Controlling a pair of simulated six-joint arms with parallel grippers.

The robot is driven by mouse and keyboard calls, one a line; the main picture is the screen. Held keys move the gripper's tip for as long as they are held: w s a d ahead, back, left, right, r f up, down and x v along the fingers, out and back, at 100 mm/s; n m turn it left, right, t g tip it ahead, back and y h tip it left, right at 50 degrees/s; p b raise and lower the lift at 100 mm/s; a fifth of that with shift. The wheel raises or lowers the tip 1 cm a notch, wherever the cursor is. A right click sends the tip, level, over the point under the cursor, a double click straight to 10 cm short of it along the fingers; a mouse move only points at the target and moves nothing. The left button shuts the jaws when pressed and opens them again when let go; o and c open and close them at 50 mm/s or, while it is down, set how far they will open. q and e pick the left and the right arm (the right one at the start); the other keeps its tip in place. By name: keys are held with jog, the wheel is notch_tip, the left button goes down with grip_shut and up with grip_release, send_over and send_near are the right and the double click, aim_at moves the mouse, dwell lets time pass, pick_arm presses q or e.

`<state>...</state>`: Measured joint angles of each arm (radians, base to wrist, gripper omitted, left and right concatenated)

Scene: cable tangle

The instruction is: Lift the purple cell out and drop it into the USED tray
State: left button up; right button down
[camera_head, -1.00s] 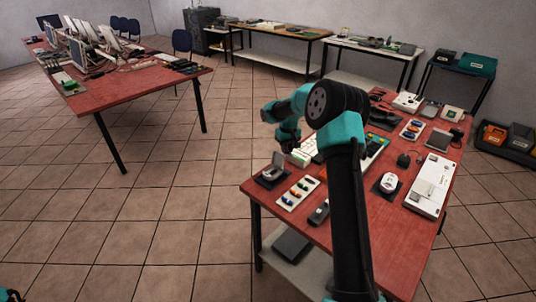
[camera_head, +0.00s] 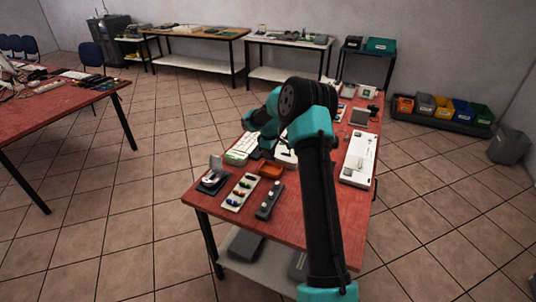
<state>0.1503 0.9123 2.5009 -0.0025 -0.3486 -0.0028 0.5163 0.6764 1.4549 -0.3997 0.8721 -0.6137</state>
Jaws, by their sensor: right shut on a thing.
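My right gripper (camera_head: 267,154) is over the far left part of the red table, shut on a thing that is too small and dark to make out. It hangs just behind a small orange tray (camera_head: 270,170). No label can be read on this tray, so I cannot tell whether it is the USED tray. A pale holder with several coloured cells (camera_head: 240,192) lies nearer the table's left edge. I cannot pick out a purple cell. My left gripper is out of view.
A white board (camera_head: 359,158) lies at the right. Bare red tabletop (camera_head: 300,225) is free in front.

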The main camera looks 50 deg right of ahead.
aim_at(269, 171)
jog(key=shift+f, duration=0.1)
jog(key=shift+f, duration=2)
jog(key=c, duration=1)
grip_release()
jog(key=shift+c, duration=0.2)
notch_tip(269, 171, up, 18)
jog(key=shift+f, duration=0.25)
